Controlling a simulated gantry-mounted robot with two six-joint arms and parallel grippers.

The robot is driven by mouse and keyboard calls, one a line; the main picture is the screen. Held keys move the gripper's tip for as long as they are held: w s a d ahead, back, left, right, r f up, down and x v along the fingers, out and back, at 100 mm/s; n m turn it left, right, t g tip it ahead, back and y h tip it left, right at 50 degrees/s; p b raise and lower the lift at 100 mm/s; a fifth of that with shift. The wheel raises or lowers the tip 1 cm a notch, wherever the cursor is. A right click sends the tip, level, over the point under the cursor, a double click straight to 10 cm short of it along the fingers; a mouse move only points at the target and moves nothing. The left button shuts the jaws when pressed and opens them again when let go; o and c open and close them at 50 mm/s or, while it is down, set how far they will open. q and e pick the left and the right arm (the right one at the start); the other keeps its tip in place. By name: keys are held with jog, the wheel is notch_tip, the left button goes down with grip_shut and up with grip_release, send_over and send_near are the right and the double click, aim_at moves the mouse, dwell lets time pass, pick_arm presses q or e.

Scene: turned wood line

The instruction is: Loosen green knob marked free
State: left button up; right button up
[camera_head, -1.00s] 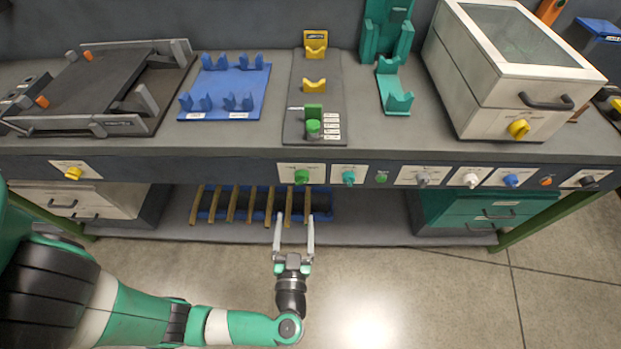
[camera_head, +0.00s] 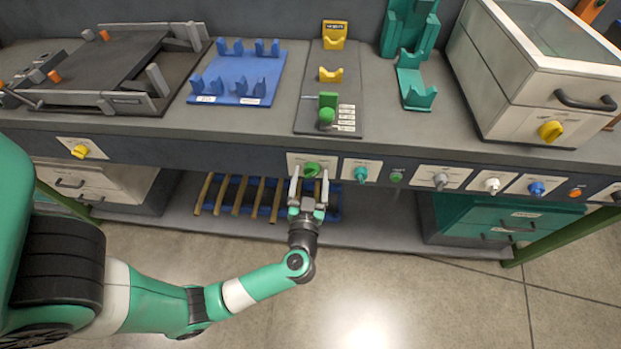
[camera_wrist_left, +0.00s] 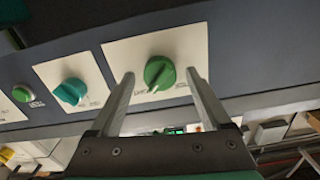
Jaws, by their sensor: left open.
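The green knob (camera_head: 311,170) sits on a white label plate on the bench's front panel. It also shows in the left wrist view (camera_wrist_left: 159,72), where the print on its plate is too small to read. My left gripper (camera_head: 309,172) is open in front of the panel, with one finger on each side of the knob. In the left wrist view the left gripper (camera_wrist_left: 160,82) has its fingertips beside the knob's lower half, with gaps on both sides. I cannot tell how deep the fingertips reach. My right gripper does not show.
A teal knob (camera_head: 361,174) and a green button (camera_head: 396,177) are right of the green knob, then several more controls. A yellow knob (camera_head: 80,151) is far left. Wooden bars (camera_head: 235,195) lie on the lower shelf. The floor in front is clear.

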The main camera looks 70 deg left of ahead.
pick_arm(q)
jog(key=shift+c, duration=0.3)
grip_shut()
